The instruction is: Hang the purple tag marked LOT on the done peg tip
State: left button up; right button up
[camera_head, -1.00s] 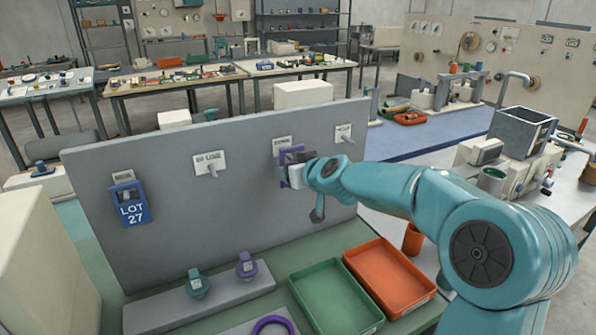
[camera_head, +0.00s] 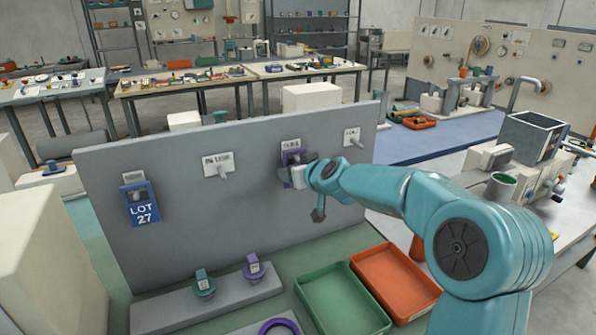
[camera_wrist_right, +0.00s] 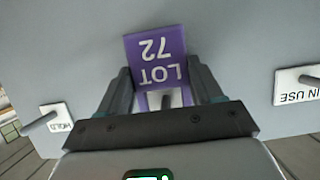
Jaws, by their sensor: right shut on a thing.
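The purple LOT 72 tag (camera_wrist_right: 155,62) is held between the fingers of my right gripper (camera_wrist_right: 160,90), its text upside down in the right wrist view. In the head view the tag (camera_head: 291,158) is at the grey board, under the done label (camera_head: 290,143), mostly covered by my right gripper (camera_head: 292,176). A grey peg-like end against a white patch shows between the fingers at the tag's top part. I cannot tell whether the done peg passes through the tag's opening. My left gripper is not in view.
The board (camera_head: 130,190) also has an in-use peg (camera_head: 222,171), a hold peg (camera_head: 355,143) and a blue LOT 27 tag (camera_head: 141,205) at the left. Green (camera_head: 345,300) and orange (camera_head: 395,285) trays lie in front, with teal (camera_head: 204,285) and purple (camera_head: 253,268) tagged pieces on a ledge.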

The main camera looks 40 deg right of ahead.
jog(key=o, duration=1.1)
